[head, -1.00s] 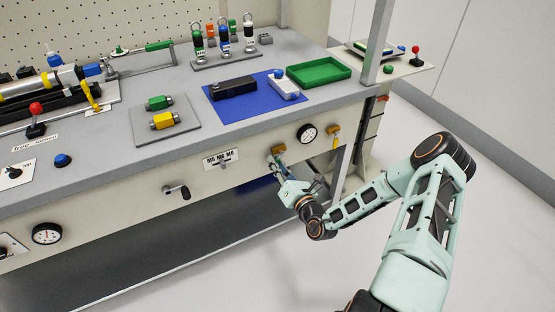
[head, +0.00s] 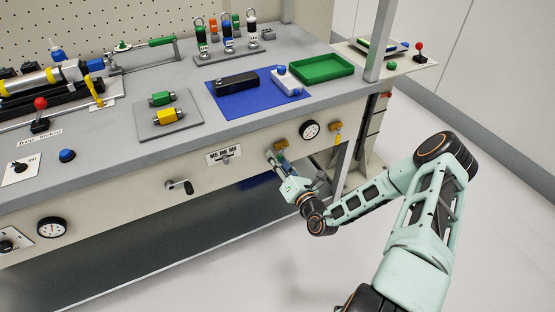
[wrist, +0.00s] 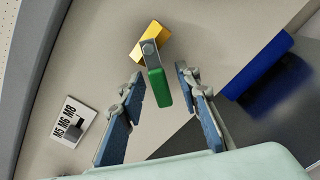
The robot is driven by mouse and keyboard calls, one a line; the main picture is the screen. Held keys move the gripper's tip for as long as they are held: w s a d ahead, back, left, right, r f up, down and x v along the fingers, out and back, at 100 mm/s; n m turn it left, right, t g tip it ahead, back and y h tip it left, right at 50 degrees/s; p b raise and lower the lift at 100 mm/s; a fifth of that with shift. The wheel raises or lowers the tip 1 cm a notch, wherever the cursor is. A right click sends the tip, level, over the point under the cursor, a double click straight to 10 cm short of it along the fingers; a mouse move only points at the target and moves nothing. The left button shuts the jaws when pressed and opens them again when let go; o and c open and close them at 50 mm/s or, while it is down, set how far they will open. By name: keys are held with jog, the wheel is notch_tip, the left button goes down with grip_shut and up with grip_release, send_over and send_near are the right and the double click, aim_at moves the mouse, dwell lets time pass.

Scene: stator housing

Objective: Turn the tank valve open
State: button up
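The valve is a brass-yellow block with a grey lever and a green handle. In the wrist view the brass block (wrist: 150,42) is at top centre, and the green handle (wrist: 157,88) hangs down from it. My gripper (wrist: 159,77) is open, with one blue-padded finger on each side of the handle. Gaps show between the handle and both fingers. In the head view the brass block (head: 281,145) is on the bench's front panel, and my gripper (head: 273,158) is just below it. The green handle is hard to make out there.
A dark blue object (wrist: 268,67) shows right in the wrist view.

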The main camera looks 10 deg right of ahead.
jog(key=shift+s, duration=0.1)
jog(key=v, duration=1.2)
jog(key=shift+c, duration=0.5)
